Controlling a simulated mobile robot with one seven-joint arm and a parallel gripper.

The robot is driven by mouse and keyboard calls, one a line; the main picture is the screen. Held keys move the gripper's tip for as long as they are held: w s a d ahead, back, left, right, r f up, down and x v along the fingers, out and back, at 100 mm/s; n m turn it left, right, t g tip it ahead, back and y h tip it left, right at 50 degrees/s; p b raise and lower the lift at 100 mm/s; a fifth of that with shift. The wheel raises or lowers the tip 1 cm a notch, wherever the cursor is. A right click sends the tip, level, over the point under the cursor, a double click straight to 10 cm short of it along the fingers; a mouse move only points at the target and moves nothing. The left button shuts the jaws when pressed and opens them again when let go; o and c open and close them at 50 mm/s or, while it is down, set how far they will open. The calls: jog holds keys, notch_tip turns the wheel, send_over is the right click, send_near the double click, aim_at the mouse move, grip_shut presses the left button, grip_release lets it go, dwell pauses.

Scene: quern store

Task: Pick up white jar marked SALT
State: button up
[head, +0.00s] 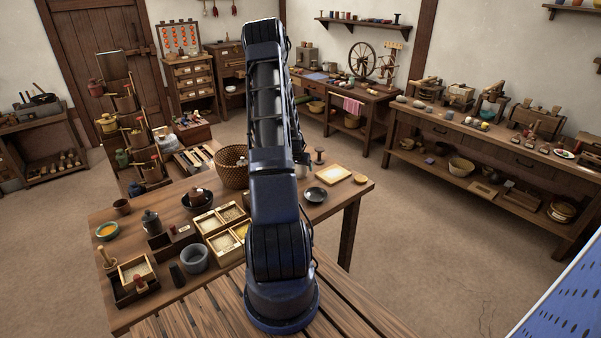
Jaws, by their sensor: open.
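I cannot make out a white jar marked SALT in the head view. The labels are too small to read, and my own arm hides the middle of the near table (338,207). A small pale object (302,171) shows only in part at the arm's right edge, and I cannot tell what it is. My arm stands upright in the centre of the view. My gripper is not visible; the arm's own links cover whatever lies behind them.
A long workbench (480,150) stands right, a spinning wheel (362,60) at the back. Open floor lies between.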

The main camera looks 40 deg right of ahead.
jog(key=shift+w+d+f, duration=0.15)
jog(key=shift+d+f, duration=0.05)
jog(key=shift+f, duration=0.25)
jog(key=shift+c, duration=0.3)
jog(key=c, duration=1.1)
jog(key=shift+c, duration=0.8)
jog(key=shift+r, duration=0.15)
